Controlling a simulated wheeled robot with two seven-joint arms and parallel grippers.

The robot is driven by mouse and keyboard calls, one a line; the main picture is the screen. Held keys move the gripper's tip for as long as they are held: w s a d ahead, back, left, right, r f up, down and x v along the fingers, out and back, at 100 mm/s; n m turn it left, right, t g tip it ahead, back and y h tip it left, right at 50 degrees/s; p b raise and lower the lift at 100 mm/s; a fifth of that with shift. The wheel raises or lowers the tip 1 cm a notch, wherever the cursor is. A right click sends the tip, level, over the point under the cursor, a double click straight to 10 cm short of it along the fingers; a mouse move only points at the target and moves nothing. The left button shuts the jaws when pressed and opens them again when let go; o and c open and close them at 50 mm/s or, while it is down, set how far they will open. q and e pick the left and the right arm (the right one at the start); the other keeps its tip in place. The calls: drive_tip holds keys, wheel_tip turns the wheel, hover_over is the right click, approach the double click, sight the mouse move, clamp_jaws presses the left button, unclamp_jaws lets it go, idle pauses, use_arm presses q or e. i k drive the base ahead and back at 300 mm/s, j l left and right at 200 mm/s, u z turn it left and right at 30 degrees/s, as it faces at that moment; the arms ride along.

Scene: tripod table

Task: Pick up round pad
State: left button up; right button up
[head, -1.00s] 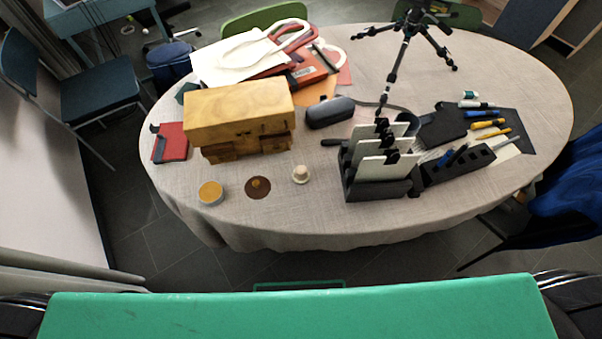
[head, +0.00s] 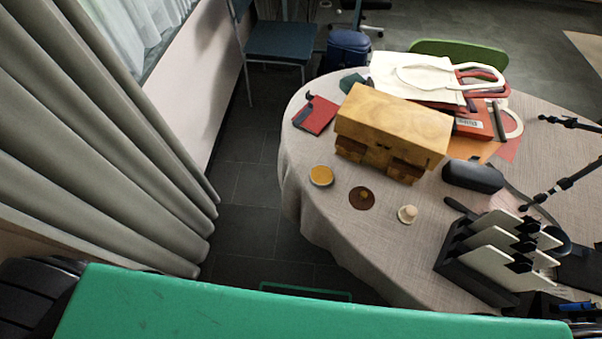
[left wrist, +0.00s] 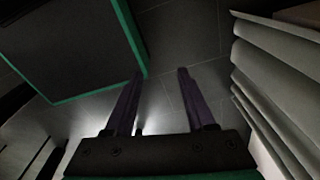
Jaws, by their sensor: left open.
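A flat dark brown round pad (head: 361,198) lies on the near left part of the table, with a small orange-brown spot at its middle. To its left is a low round tin (head: 321,176) with a yellow-orange top. To its right is a small cream knob-like piece (head: 407,214). My left gripper (left wrist: 160,74) shows only in the left wrist view, its two fingers apart with nothing between them, over the grey floor. The pad does not show in that view. My right gripper is in neither view.
The oval table (head: 335,225) has a pale cloth. A wooden chest (head: 393,130) stands behind the pad. A black rack (head: 475,272) with white plates stands to the right. Grey curtains (head: 90,150) hang at the left. The cloth in front of the pad is clear.

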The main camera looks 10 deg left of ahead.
sight(406, 214)
drive_tip(key=l+z, duration=0.15)
drive_tip(key=z, duration=0.35)
drive_tip(key=i+l+z, duration=0.1)
drive_tip(key=z, duration=0.35)
